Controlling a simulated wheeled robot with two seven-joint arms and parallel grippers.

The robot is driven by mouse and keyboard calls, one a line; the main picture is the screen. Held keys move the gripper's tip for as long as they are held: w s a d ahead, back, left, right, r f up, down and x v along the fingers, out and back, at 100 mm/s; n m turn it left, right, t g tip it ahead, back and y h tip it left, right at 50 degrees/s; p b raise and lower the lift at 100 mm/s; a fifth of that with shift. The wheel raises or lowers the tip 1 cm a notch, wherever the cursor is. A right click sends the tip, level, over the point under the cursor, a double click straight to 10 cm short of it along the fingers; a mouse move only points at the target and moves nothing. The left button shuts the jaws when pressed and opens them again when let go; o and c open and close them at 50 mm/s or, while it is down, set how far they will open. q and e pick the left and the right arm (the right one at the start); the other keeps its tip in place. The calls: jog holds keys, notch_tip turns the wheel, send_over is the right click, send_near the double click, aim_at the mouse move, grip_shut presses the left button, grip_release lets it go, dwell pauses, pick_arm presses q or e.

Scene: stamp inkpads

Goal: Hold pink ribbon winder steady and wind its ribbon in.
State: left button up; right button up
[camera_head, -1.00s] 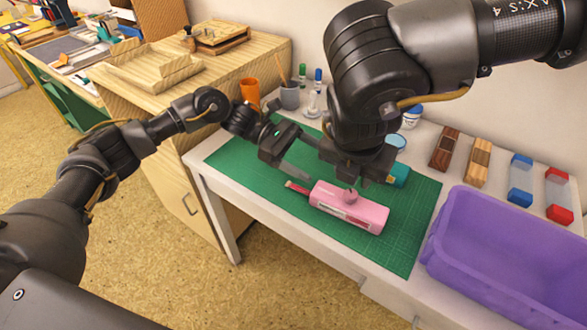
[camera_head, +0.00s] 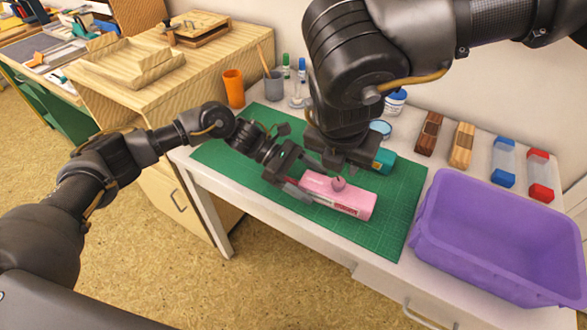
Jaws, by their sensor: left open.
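The pink ribbon winder (camera_head: 352,203) lies on the green cutting mat (camera_head: 393,215), its round knob (camera_head: 338,184) on top. My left gripper (camera_head: 308,180) is open at the winder's left end, with one finger on the near side and the other towards the far side. Whether the fingers touch the winder cannot be told. The ribbon end at that side is mostly hidden by the gripper. My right gripper (camera_head: 341,168) points down just above and behind the knob. Its fingertips are hidden, so its opening cannot be seen.
A teal object (camera_head: 384,161) lies on the mat behind the winder. A purple bin (camera_head: 432,268) stands at the right. Wooden, blue and red stamp blocks line the back right. An orange cup (camera_head: 233,88) and a pen pot (camera_head: 273,85) stand at the back left.

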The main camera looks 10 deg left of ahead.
aim_at(336, 195)
pick_arm(q)
jog(key=shift+x, duration=1.25)
jog(key=shift+c, duration=0.3)
